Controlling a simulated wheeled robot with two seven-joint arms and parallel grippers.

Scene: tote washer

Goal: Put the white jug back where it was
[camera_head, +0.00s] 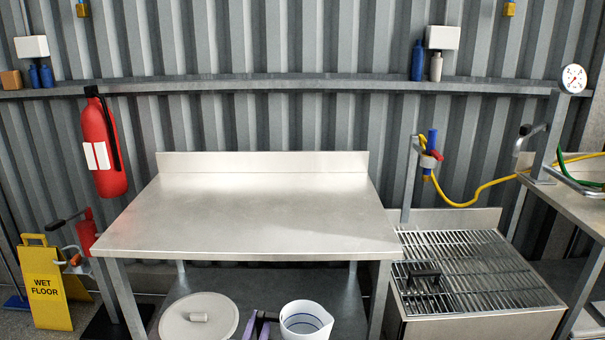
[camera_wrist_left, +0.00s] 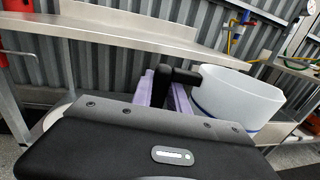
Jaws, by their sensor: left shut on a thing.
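The white jug (camera_head: 306,318) is at the bottom of the head view, in front of or over the table's lower shelf. It is open at the top, with a blue line inside and a spout at its right. In the left wrist view the jug (camera_wrist_left: 238,97) is upright or nearly so, with a black handle (camera_wrist_left: 187,77) on its left. My left gripper (camera_head: 263,322), with purple fingers, is shut on this handle; its fingers also show in the left wrist view (camera_wrist_left: 167,92). Whether the jug's base touches anything is hidden. My right gripper is in neither view.
The steel table (camera_head: 260,215) has a bare top above the lower shelf (camera_head: 258,283). A round pale lid (camera_head: 199,318) with a knob lies left of the jug. A grated sink (camera_head: 480,270) with a black object on it stands right. A wet-floor sign (camera_head: 45,288) stands left.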

